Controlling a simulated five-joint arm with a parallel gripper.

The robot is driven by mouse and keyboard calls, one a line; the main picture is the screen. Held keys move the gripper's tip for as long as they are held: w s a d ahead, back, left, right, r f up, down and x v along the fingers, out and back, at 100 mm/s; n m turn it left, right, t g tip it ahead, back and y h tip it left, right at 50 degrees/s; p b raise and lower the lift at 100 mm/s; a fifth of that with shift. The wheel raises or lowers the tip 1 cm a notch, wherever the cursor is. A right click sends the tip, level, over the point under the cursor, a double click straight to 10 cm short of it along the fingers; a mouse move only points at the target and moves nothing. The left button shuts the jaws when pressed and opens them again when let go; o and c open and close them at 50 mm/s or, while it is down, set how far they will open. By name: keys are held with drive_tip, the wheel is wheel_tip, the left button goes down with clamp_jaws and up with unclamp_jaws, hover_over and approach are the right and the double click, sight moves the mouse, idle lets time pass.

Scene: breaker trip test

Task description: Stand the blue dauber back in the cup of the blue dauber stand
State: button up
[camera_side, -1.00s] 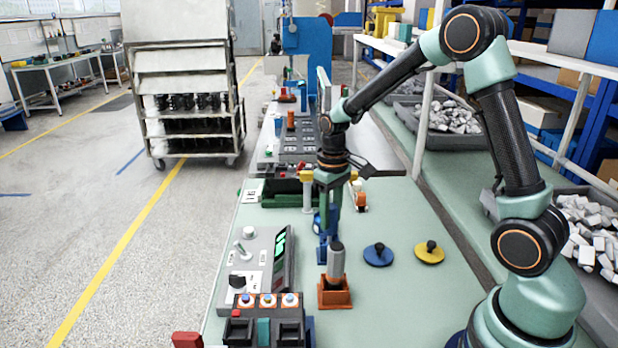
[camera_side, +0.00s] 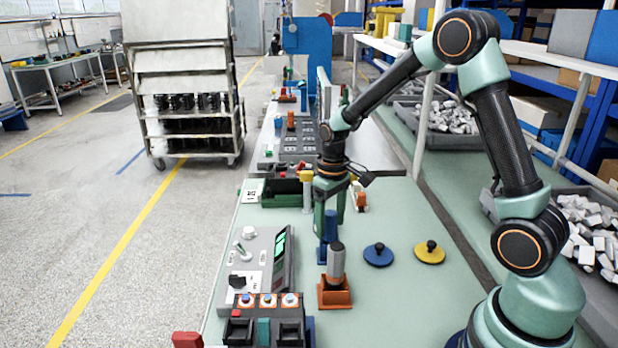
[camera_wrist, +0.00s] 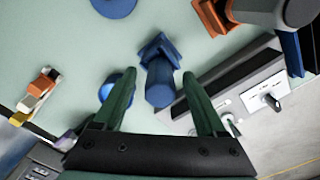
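The blue dauber (camera_side: 331,226) stands roughly upright at the blue dauber stand (camera_side: 322,255), just behind an orange stand. The wrist view shows the blue dauber (camera_wrist: 160,88) pointing up toward the camera, its lower end meeting the blue stand (camera_wrist: 158,46). How deep it sits in the cup is hidden. My gripper (camera_wrist: 161,103) is open, its green fingers apart on either side of the dauber's top with gaps visible. In the side view, my gripper (camera_side: 330,212) is around or just above the dauber's upper end.
A grey-handled dauber (camera_side: 336,262) stands in the orange stand (camera_side: 335,296) close in front. A blue disc (camera_side: 378,256) and yellow disc (camera_side: 429,252) lie to the right. A grey control panel (camera_side: 262,255) is at left. A blue round object (camera_wrist: 110,88) is partly behind one finger.

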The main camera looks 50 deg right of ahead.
wheel_tip(320, 180, up, 12)
drive_tip(key=shift+r, duration=0.1)
idle(0.5)
drive_tip(key=s+a+r+t, duration=0.2)
drive_tip(key=s+a, duration=0.1)
drive_tip(key=s, duration=0.3)
drive_tip(key=s+a+r+t, duration=0.2)
drive_tip(key=s+a+t, duration=0.1)
drive_tip(key=s, duration=0.3)
drive_tip(key=shift+s+a+r+t, duration=0.2)
drive_tip(key=shift+a+r+t, duration=0.15)
drive_tip(key=shift+a, duration=0.2)
